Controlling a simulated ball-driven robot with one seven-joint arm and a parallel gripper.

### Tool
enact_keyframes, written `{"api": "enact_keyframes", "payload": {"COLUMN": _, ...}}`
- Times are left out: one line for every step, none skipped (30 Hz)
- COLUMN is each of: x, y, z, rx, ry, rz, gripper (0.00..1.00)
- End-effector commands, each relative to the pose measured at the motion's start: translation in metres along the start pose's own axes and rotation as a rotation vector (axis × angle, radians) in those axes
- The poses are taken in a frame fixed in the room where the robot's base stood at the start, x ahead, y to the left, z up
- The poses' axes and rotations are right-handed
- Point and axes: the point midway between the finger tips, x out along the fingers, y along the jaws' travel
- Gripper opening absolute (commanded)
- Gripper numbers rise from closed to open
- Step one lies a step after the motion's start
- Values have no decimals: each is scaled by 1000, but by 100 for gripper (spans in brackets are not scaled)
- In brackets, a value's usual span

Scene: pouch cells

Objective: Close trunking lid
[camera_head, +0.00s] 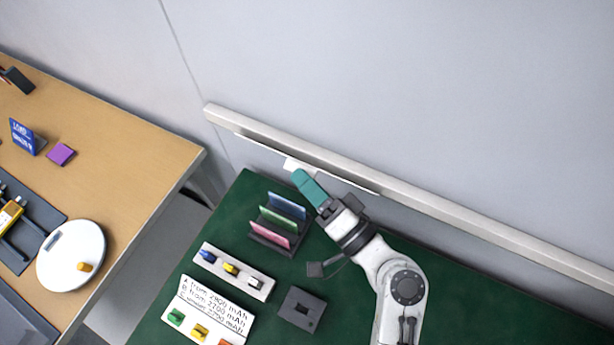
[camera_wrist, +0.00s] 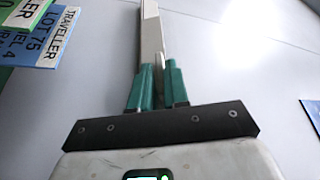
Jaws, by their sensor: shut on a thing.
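The long white trunking (camera_head: 450,208) runs along the grey wall behind the green bench. Its lid (camera_head: 262,144) shows as a thin white strip along the trunking's lower front, standing out from it. A small white tab (camera_head: 290,163) sits on the lid. My gripper (camera_head: 299,176) has teal fingers and is at the tab, shut on the lid by it. In the wrist view my gripper's fingers (camera_wrist: 158,72) stand either side of a thin pale piece, with the trunking or lid (camera_wrist: 151,35) stretching away beyond. Just how far the lid stands open is hard to tell.
On the green bench (camera_head: 262,183), a dark rack (camera_head: 270,240) holds coloured cards near my arm. A white strip with small plugs (camera_head: 232,272), a printed card (camera_head: 215,312) and a dark block (camera_head: 301,310) lie in front. A wooden table (camera_head: 120,135) stands left.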

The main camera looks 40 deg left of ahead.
Motion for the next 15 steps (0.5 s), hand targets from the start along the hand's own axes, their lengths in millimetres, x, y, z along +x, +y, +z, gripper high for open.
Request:
{"api": "enact_keyframes", "payload": {"x": 1, "y": -7, "z": -4, "rx": 30, "ry": 1, "rz": 16, "gripper": 0}}
{"api": "enact_keyframes", "payload": {"x": 2, "y": -8, "z": -5, "rx": 51, "ry": 1, "rz": 24, "gripper": 0}}
{"api": "enact_keyframes", "payload": {"x": 2, "y": -9, "z": -6, "rx": 80, "ry": 1, "rz": 35, "gripper": 0}}
{"api": "enact_keyframes", "payload": {"x": 2, "y": -10, "z": -7, "rx": 100, "ry": 1, "rz": 44, "gripper": 0}}
{"api": "enact_keyframes", "payload": {"x": 2, "y": -11, "z": -8, "rx": 120, "ry": 2, "rz": 53, "gripper": 0}}
{"api": "enact_keyframes", "payload": {"x": 3, "y": -12, "z": -8, "rx": 148, "ry": 2, "rz": 64, "gripper": 0}}
{"api": "enact_keyframes", "payload": {"x": 3, "y": -12, "z": -9, "rx": 169, "ry": 2, "rz": 72, "gripper": 0}}
{"api": "enact_keyframes", "payload": {"x": 4, "y": -13, "z": -10, "rx": 187, "ry": 2, "rz": 81, "gripper": 0}}
{"api": "enact_keyframes", "payload": {"x": 4, "y": -13, "z": -11, "rx": 213, "ry": 2, "rz": 91, "gripper": 0}}
{"api": "enact_keyframes", "payload": {"x": 4, "y": -13, "z": -12, "rx": 233, "ry": 3, "rz": 99, "gripper": 0}}
{"api": "enact_keyframes", "payload": {"x": 4, "y": -13, "z": -12, "rx": 251, "ry": 3, "rz": 106, "gripper": 0}}
{"api": "enact_keyframes", "payload": {"x": 4, "y": -14, "z": -13, "rx": 272, "ry": 3, "rz": 116, "gripper": 0}}
{"api": "enact_keyframes", "payload": {"x": 5, "y": -14, "z": -14, "rx": 289, "ry": 3, "rz": 122, "gripper": 0}}
{"api": "enact_keyframes", "payload": {"x": 5, "y": -14, "z": -14, "rx": 303, "ry": 3, "rz": 128, "gripper": 0}}
{"api": "enact_keyframes", "payload": {"x": 5, "y": -14, "z": -15, "rx": 323, "ry": 4, "rz": 136, "gripper": 0}}
